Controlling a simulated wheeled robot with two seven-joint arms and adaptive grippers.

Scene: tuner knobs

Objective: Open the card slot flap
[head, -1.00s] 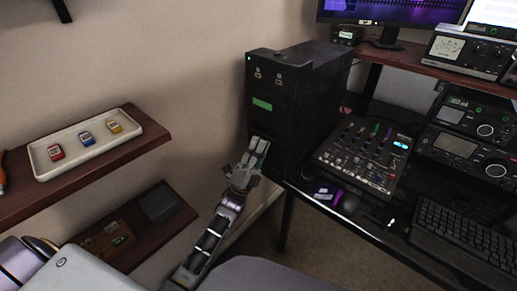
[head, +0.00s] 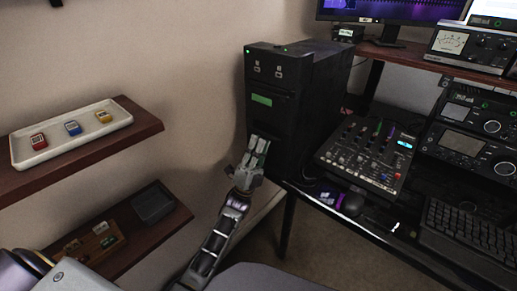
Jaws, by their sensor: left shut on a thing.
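A black tower case (head: 272,90) stands at the left end of the desk, with a green label or display on its front. My left gripper (head: 258,150) is at the lower front of the case, its fingers pointing up at the front face. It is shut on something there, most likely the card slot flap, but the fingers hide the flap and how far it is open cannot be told. My right gripper is not in view.
A white tray (head: 73,153) with red, blue and yellow cards lies on the upper wall shelf (head: 148,127). The lower shelf holds a dark tray (head: 154,203) and a brown card holder (head: 95,243). A mixer (head: 368,152) and keyboard (head: 465,237) occupy the desk right of the case.

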